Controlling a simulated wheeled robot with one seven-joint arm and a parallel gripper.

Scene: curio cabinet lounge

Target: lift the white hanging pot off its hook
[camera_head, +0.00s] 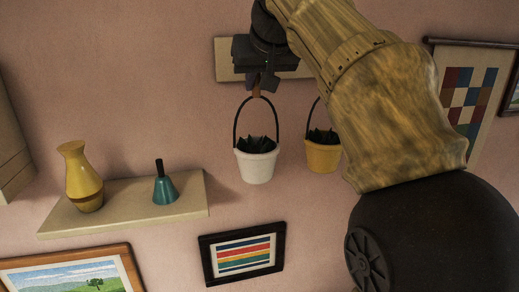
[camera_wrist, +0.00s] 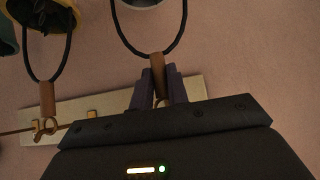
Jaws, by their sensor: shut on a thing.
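The white hanging pot (camera_head: 257,164) hangs upright below my gripper (camera_head: 263,82) in the head view, with dark leaves inside and a dark looped handle. In the wrist view a small part of the white pot (camera_wrist: 147,2) shows at the top edge. My gripper (camera_wrist: 160,84) is shut on the brown grip at the middle of that pot's handle. Its hook is mostly hidden by the fingers and gripper body. A bit of brass-coloured metal shows between the fingers; I cannot tell whether the handle still bears on it.
A yellow pot (camera_head: 322,155) hangs close on the right, partly behind my arm. The pale hook board (camera_head: 228,62) is on the pink wall. A shelf (camera_head: 130,207) with a yellow vase (camera_head: 82,178) and a teal bell (camera_head: 166,188) is lower left. A striped picture (camera_head: 243,253) hangs below.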

